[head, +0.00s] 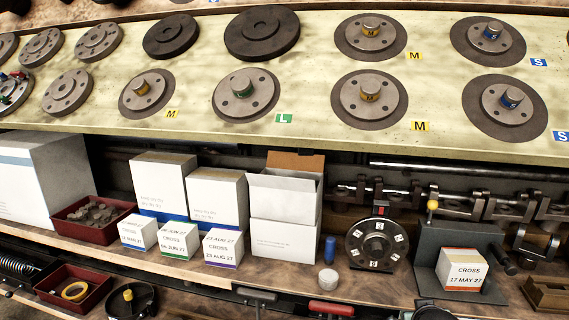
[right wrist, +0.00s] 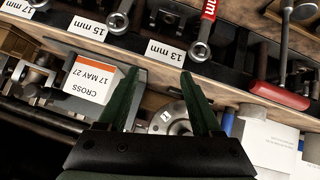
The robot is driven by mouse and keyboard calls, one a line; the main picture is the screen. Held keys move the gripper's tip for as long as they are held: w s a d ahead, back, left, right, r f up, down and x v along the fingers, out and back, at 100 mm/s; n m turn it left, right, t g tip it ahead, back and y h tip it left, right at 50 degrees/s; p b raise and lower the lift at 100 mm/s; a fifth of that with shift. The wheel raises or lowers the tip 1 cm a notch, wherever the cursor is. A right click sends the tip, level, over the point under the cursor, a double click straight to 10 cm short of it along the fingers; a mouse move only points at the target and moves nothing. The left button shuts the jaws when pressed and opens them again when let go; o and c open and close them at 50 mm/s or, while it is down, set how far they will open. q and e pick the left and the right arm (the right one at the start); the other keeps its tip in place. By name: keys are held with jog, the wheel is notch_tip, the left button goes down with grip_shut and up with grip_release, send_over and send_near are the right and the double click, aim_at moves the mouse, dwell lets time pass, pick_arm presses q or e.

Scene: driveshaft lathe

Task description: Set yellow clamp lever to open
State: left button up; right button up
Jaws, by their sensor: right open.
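The yellow clamp lever (head: 432,205) shows in the head view as a yellow knob on a thin upright stem. It rises at the left back of a dark grey angled fixture (head: 428,270). The yellow knob cannot be made out in the right wrist view. My left gripper is not in view.
A dial wheel with numbered labels (head: 376,244) stands left of the fixture, with a blue cylinder (head: 330,249) beside it. A shaft rack (head: 480,203) runs behind. Wrenches (right wrist: 200,50) with size labels and a red handle (right wrist: 280,95) lie along the front edge.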

jog(key=s+a+f+n+g+y, duration=0.1)
jog(key=s+a+f+g, duration=0.2)
jog(key=s, duration=0.7)
jog(key=s+a+f+n+g+y, duration=0.1)
jog(key=s+a+f+y, duration=0.2)
jog(key=s, duration=0.8)
jog(key=s+a+f+n+g, duration=0.1)
jog(key=s+a+f, duration=0.3)
jog(key=s, duration=0.6)
jog(key=w+a+f+t+y, duration=0.2)
jog(key=w+a+f+t, duration=0.1)
jog(key=f, duration=0.8)
jog(key=shift+w+f+t, duration=0.35)
jog(key=shift+w+t, duration=0.3)
jog(key=shift+t, duration=0.45)
